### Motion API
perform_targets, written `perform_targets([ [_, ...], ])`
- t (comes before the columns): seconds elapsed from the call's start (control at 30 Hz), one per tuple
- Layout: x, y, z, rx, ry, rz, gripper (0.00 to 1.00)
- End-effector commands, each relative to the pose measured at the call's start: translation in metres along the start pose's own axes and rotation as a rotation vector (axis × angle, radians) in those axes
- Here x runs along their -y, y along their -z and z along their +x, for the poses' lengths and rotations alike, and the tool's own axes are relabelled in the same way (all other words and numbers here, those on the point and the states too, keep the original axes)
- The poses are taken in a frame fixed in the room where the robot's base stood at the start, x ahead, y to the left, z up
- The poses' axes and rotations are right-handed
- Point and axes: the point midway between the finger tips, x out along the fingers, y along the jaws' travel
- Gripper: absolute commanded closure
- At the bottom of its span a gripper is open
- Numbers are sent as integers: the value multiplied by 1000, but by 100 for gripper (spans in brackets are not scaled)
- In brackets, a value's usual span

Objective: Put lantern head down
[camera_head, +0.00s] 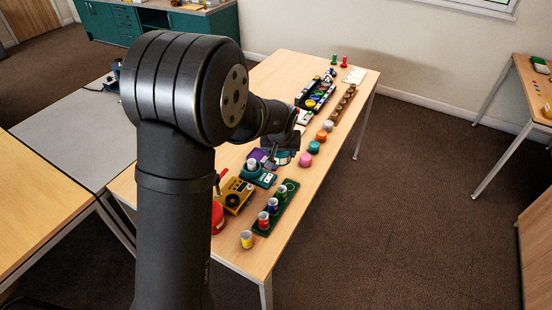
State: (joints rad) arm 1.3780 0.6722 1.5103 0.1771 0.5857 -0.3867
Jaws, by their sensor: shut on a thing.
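My gripper (288,148) is over the middle of the long wooden table, partly hidden behind my own arm. It is shut on a small dark, teal-grey thing (283,158), which looks like the lantern head; its outline is too small and covered to make out well. I cannot tell whether it touches the table. A teal block with a pale round top (257,174) stands just left of and nearer than the gripper.
A yellow device (236,196), a red round thing (217,218) and a green rack of small cups (276,210) lie nearer. Pink (305,160) and orange (321,136) pieces stand right of the gripper. A dark tray (315,92) is farther back.

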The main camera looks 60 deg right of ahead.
Motion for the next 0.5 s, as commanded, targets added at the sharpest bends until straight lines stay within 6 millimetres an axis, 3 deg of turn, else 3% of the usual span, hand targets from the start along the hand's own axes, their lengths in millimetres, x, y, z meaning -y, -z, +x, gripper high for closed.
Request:
perform_targets([
  [0.3, -103, -18, 23, 5, -1, 8, 63],
  [0.5, -136, -26, 31, 0, 0, 1, 63],
])
